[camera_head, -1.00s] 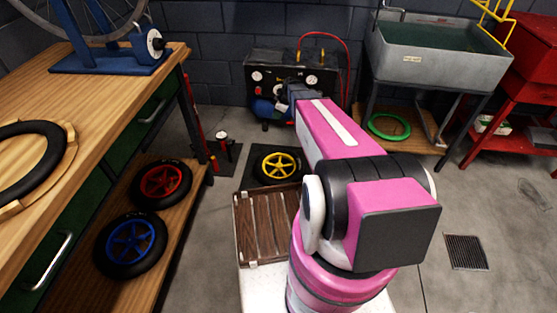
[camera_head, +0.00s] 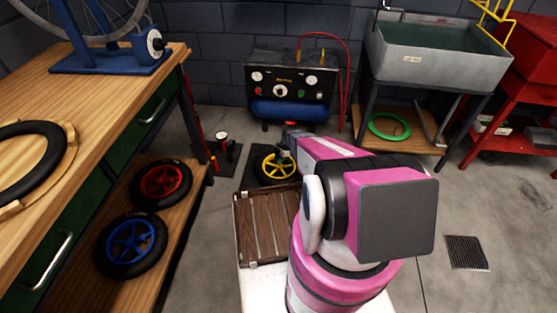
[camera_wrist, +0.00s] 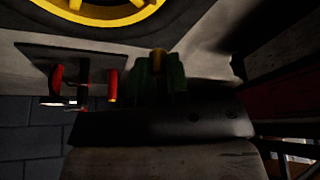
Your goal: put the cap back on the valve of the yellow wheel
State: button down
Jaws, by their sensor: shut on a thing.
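The yellow wheel (camera_head: 268,166) has a black tyre and lies on a dark mat on the floor, partly hidden behind my arm in the head view. Its yellow rim (camera_wrist: 110,16) crosses the top of the wrist view. My gripper (camera_wrist: 157,72) has green fingers, shut on a small yellowish piece, seemingly the cap (camera_wrist: 157,56), at their tips. The cap appears beside the tyre and apart from the rim. In the head view my gripper is at the wheel's right side, its fingertips hidden. I cannot make out the valve in either view.
A compressor (camera_head: 290,85) with a red hose stands behind the wheel. A slatted brown crate (camera_head: 262,228) is in front of it. A floor pump (camera_head: 222,146) stands to its left. Red (camera_head: 162,183) and blue (camera_head: 130,243) wheels lie on the bench's lower shelf.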

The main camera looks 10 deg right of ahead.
jog(key=shift+f, duration=2.75)
jog(key=shift+f, duration=1.1)
jog(key=c, duration=1)
grip_release()
jog(key=shift+r, duration=0.1)
jog(key=v, duration=1.1)
jog(key=s+a+r+m+h, duration=0.1)
jog(key=s+r+m, duration=0.6)
jog(key=r, duration=0.5)
jog(key=s+a+r+m+h, duration=0.2)
jog(key=s+r+m, duration=0.5)
jog(key=r, duration=0.5)
jog(key=s+a+r+m+t+h, duration=0.1)
jog(key=s+r+m, duration=0.6)
jog(key=r, duration=0.5)
jog(key=shift+s+a+r, duration=0.15)
jog(key=shift+s+a, duration=0.05)
jog(key=shift+s, duration=0.55)
